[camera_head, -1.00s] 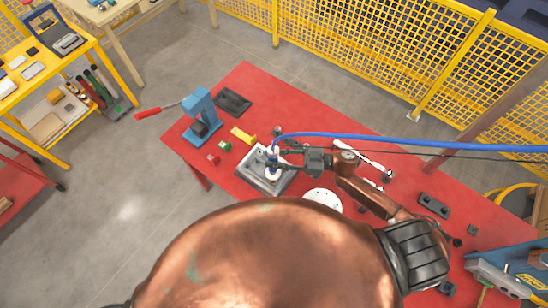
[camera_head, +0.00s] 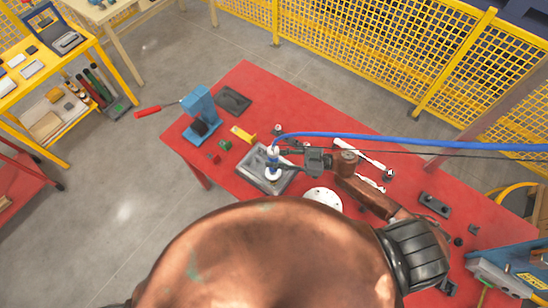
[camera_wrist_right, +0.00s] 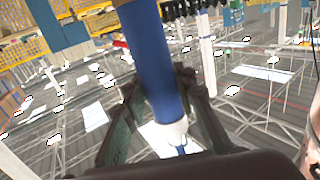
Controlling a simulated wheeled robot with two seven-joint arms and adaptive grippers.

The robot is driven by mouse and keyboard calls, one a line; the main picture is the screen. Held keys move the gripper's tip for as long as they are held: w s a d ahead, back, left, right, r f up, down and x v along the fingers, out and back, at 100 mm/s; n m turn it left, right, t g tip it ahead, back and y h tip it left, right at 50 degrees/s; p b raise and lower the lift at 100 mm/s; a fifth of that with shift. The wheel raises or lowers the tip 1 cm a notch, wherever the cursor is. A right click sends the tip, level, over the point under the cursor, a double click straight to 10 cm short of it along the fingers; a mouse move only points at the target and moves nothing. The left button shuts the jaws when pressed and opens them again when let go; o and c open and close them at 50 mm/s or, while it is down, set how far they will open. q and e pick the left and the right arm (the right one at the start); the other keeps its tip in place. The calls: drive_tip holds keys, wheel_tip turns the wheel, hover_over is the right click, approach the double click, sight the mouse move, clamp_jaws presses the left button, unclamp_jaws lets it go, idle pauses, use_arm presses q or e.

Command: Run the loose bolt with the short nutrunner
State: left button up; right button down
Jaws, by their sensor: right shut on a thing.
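The short nutrunner (camera_head: 273,160) is a blue and white tool with a blue hose running off to the right. It stands upright over a grey metal plate or casting (camera_head: 254,177) on the red table. My right gripper (camera_head: 288,152) is shut on the nutrunner's body. In the right wrist view, the blue body (camera_wrist_right: 152,60) passes between the two dark fingers (camera_wrist_right: 160,110), with a white collar below. The loose bolt cannot be made out; the tool and its end hide that spot. My left gripper is not in view.
On the red table (camera_head: 290,110) stand a blue press (camera_head: 201,108) with a red handle, a dark tray (camera_head: 233,100), a yellow piece (camera_head: 242,134) and a white disc (camera_head: 324,198). White wrenches (camera_head: 362,154) lie to the right. My copper arm covers the front. Yellow fencing (camera_head: 350,50) is behind.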

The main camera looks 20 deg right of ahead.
sight(274, 153)
drive_tip(key=shift+f, duration=0.55)
idle(1.2)
drive_tip(key=shift+r+p, duration=2.3)
drive_tip(key=shift+r, duration=0.4)
